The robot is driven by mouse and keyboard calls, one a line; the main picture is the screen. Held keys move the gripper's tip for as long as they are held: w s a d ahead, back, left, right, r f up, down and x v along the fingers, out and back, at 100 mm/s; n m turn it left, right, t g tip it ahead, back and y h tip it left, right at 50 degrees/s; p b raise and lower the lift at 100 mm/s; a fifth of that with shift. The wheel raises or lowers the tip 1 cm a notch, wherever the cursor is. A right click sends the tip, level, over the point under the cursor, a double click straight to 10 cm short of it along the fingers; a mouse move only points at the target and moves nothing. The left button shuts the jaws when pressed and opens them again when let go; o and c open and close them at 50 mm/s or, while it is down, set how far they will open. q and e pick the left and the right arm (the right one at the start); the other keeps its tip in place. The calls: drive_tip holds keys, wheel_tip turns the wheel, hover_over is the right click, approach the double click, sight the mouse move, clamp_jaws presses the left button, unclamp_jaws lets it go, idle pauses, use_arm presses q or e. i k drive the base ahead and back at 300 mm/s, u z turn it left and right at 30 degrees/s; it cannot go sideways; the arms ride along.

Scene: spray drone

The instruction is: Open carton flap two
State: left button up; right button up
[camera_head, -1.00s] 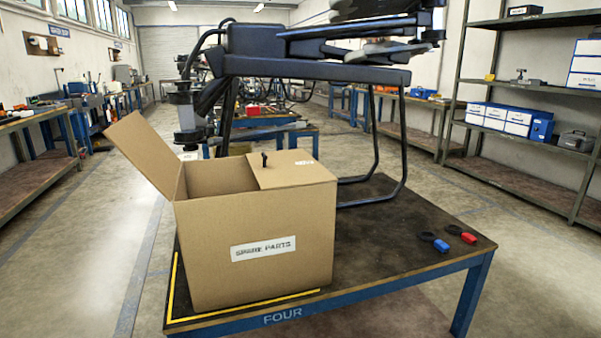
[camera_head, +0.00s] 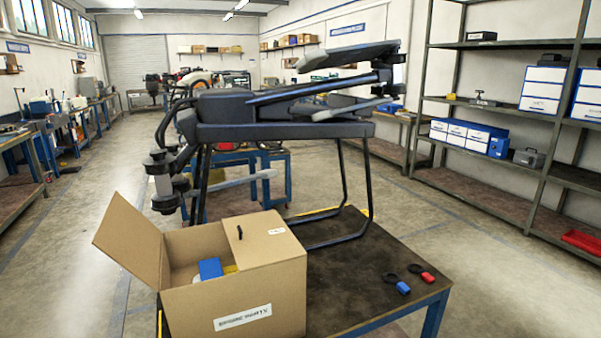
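A brown cardboard carton (camera_head: 240,290) labelled as spare parts stands on the near left part of the dark-topped table (camera_head: 380,245). Its left flap (camera_head: 132,240) stands open, tilted out to the left. Its right flap (camera_head: 258,240) lies shut over the right part of the opening, with a small black tab (camera_head: 240,232) near its inner edge and a white label. Inside the open part I see a blue thing (camera_head: 210,268) and a bit of yellow. Neither of my grippers shows in the head view.
A large dark spray drone (camera_head: 280,125) stands on the table behind the carton, its arm and rotor reaching over the left side. Blue and red tags (camera_head: 404,288) lie at the table's right. Shelves (camera_head: 480,170) stand along the right wall. Floor is open on the left.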

sight(262, 239)
drive_tip(key=z, duration=1.8)
drive_tip(key=k, duration=1.25)
drive_tip(key=u, duration=2)
drive_tip(key=i, duration=0.5)
drive_tip(key=u, duration=0.1)
